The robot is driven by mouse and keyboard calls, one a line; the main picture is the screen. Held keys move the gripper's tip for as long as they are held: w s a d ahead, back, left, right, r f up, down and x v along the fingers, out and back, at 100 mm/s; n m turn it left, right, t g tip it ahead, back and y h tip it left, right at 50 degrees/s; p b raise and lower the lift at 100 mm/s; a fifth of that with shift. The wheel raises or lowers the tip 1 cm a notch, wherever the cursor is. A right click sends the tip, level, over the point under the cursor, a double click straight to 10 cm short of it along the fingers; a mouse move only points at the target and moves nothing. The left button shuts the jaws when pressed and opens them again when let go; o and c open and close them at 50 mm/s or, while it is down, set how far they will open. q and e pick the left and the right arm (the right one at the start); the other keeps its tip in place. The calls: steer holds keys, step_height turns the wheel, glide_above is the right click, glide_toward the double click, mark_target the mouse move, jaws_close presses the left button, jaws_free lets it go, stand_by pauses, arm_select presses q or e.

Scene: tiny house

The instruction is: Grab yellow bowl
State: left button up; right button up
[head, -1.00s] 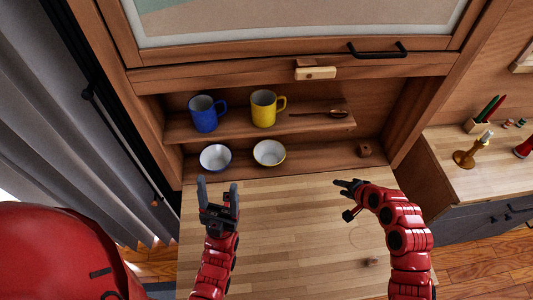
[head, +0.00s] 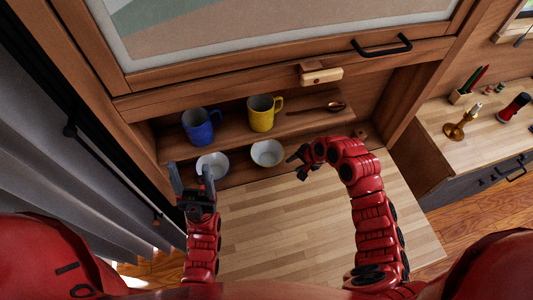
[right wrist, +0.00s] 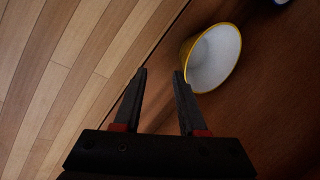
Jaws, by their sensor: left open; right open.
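The yellow bowl (head: 267,153), white inside, stands upright on the lower shelf level of the wooden cabinet. In the right wrist view the yellow bowl (right wrist: 214,58) shows its yellow rim and side just beyond the fingertips. My right gripper (head: 294,162) is just right of the bowl, open and empty. In the right wrist view the open right gripper (right wrist: 160,75) has one fingertip close to the bowl's side; I cannot tell whether they touch. My left gripper (head: 190,170) is open and empty, left of and in front of the blue bowl (head: 212,165).
A blue mug (head: 199,126), a yellow mug (head: 263,112) and a wooden spoon (head: 318,109) are on the upper shelf (head: 230,132). The wooden worktop (head: 280,225) is clear. A side counter (head: 455,145) with a candle holder (head: 462,125) is at the right.

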mark_target(279, 159)
steer(key=w+a, duration=0.1)
steer(key=a, duration=0.1)
steer(key=shift+w+a, duration=0.3)
steer(key=shift+w, duration=0.1)
steer(key=shift+w+a+p, duration=0.4)
steer(key=shift+a, duration=0.05)
steer(key=shift+w+a+f, duration=0.15)
steer(key=shift+a+f, duration=0.05)
steer(key=shift+a, duration=0.05)
steer(key=shift+p+x, duration=0.55)
steer(key=shift+x, duration=1.75)
steer(key=shift+c, duration=0.2)
steer(key=shift+d, duration=0.1)
jaws_close()
